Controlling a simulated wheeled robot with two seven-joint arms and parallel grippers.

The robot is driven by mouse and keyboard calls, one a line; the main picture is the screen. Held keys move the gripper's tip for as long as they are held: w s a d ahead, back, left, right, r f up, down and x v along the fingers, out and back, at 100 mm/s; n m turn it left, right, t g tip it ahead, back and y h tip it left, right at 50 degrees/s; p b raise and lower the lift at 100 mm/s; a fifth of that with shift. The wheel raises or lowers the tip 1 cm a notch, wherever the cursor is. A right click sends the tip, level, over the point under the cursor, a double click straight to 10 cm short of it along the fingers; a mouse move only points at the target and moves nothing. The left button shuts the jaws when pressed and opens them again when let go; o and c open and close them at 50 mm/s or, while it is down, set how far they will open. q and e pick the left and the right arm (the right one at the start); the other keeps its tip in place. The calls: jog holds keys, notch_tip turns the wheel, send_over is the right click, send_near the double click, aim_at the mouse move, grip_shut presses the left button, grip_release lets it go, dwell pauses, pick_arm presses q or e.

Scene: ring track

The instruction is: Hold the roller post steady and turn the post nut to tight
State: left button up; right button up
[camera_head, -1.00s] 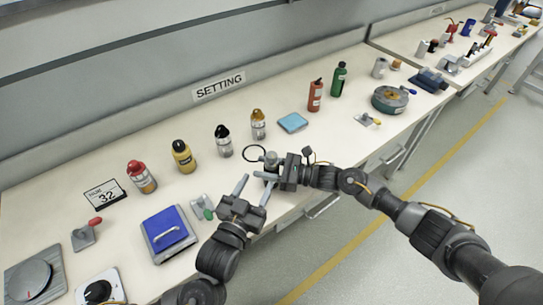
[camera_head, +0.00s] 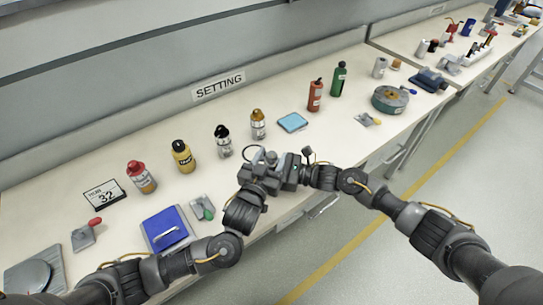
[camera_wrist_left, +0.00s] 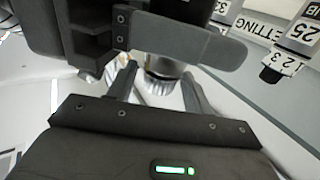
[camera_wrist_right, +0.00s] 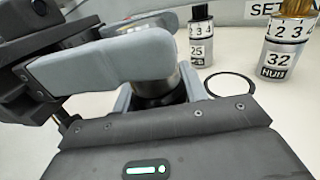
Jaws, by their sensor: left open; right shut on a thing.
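The roller post (camera_head: 271,156) stands near the front edge of the bench, mostly hidden by both grippers. In the left wrist view it shows as a dark and silver cylinder (camera_wrist_left: 165,74). My right gripper (camera_head: 280,168) is shut on the post from the right; in the right wrist view the dark post (camera_wrist_right: 156,92) sits between its fingers. My left gripper (camera_head: 267,164) is open, with its fingers either side of the post, close to the right gripper. In the left wrist view a right gripper finger crosses in front. I cannot tell the post nut apart.
A thin black ring (camera_wrist_right: 231,86) lies behind the post.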

pick_arm(q)
jog(key=shift+w+d, duration=0.1)
jog(key=shift+w, duration=0.15)
jog(key=c, duration=1)
jog(key=shift+o, duration=0.2)
jog(key=shift+d, duration=0.1)
jog(key=shift+n+y, duration=0.4)
jog(key=shift+y, duration=0.2)
jog(key=o, duration=1)
jog(key=shift+c, duration=0.2)
